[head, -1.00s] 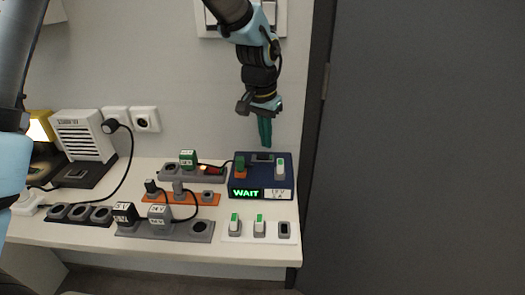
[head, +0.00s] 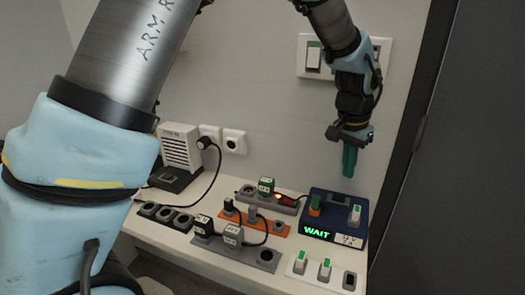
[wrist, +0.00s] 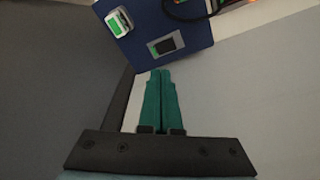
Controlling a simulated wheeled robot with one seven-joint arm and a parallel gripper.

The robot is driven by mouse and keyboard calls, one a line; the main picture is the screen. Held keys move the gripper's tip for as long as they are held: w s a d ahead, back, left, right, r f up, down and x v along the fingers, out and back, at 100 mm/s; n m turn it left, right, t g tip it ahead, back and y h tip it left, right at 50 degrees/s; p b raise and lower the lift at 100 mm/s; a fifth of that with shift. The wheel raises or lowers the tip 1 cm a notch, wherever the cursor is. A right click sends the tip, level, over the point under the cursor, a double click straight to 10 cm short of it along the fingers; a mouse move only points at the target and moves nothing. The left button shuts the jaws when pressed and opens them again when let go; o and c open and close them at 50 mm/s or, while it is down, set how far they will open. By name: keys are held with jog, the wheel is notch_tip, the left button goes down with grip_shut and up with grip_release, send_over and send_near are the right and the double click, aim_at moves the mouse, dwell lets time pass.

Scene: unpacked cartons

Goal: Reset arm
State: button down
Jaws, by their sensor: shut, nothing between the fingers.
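My gripper (head: 349,160) hangs from my arm at the upper right of the head view, pointing down in front of the wall. Its green fingers are together with nothing between them. It is above and apart from the dark blue box (head: 318,226), whose display reads WAIT. In the wrist view the green fingers (wrist: 160,75) meet side by side, and the blue box (wrist: 180,45) shows beyond their tips. The box carries a white plug with a green face (wrist: 119,22) and a dark slot (wrist: 166,44).
Several power strips with plugs and cables lie on the white table (head: 170,231), including an orange strip (head: 262,220) and a white one (head: 322,271). A white heater-like unit (head: 180,147) stands at left. Wall switches (head: 314,58) are behind my arm; a dark panel (head: 455,190) is at right.

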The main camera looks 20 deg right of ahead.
jog(key=w+a+r+n, duration=0.1)
jog(key=w+a+n, duration=0.35)
jog(key=a, duration=0.75)
jog(key=w+a+n, duration=0.2)
jog(key=w+a, duration=0.6)
jog(key=a, duration=0.5)
jog(key=s+a+n, duration=0.2)
jog(key=a+n, duration=0.1)
jog(key=a, duration=0.8)
jog(key=s+a+n+t+y, duration=0.1)
jog(key=a+n, duration=0.3)
jog(key=a, duration=0.6)
jog(key=shift+s+a+f+y, duration=0.2)
jog(key=shift+s+a+y, duration=0.15)
jog(key=shift+s, duration=0.45)
